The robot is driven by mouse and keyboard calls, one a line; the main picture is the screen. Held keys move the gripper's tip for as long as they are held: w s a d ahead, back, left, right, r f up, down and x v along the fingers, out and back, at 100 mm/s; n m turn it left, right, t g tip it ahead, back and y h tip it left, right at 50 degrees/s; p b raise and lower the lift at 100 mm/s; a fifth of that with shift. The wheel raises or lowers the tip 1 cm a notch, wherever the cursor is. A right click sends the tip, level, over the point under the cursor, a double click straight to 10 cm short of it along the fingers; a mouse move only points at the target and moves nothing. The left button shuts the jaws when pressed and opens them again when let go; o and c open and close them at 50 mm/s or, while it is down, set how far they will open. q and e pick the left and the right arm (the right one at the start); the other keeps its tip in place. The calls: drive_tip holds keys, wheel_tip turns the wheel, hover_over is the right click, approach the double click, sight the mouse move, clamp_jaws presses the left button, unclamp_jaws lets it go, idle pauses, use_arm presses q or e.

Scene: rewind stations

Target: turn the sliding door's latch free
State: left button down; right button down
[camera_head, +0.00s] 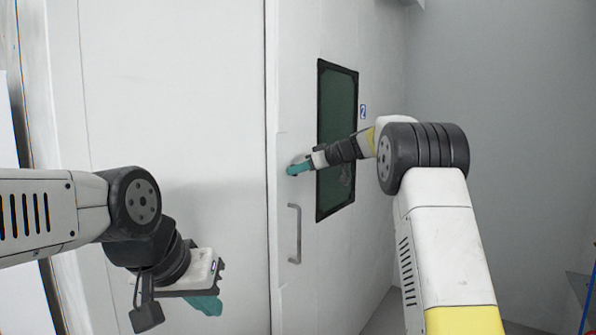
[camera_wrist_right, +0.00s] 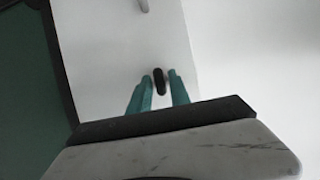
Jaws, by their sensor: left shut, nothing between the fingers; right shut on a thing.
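The white sliding door (camera_head: 296,100) stands upright ahead, with a dark window set in it. My right gripper (camera_head: 296,167) is at the door's left edge, above the handle. In the right wrist view its two teal fingers (camera_wrist_right: 159,80) stand on either side of the small dark latch (camera_wrist_right: 160,84), shut on it. In the head view the fingers hide the latch. The latch looks upright in the wrist view; whether it is turned free I cannot tell. My left gripper (camera_head: 206,305) is shut and empty, low at the left, apart from the door.
A grey vertical bar handle (camera_head: 297,234) is on the door below the latch; its end also shows in the wrist view (camera_wrist_right: 143,5). The black-framed window (camera_head: 337,100) is right of the latch, with a blue label (camera_head: 362,111) beside it. A white wall panel (camera_head: 180,100) lies left.

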idle(0.4)
drive_tip(key=c, duration=1.4)
unclamp_jaws()
drive_tip(key=shift+c, duration=0.2)
drive_tip(key=v, duration=0.7)
drive_tip(key=shift+s+d, duration=0.15)
drive_tip(key=shift+d, duration=0.2)
drive_tip(key=shift+r, duration=0.1)
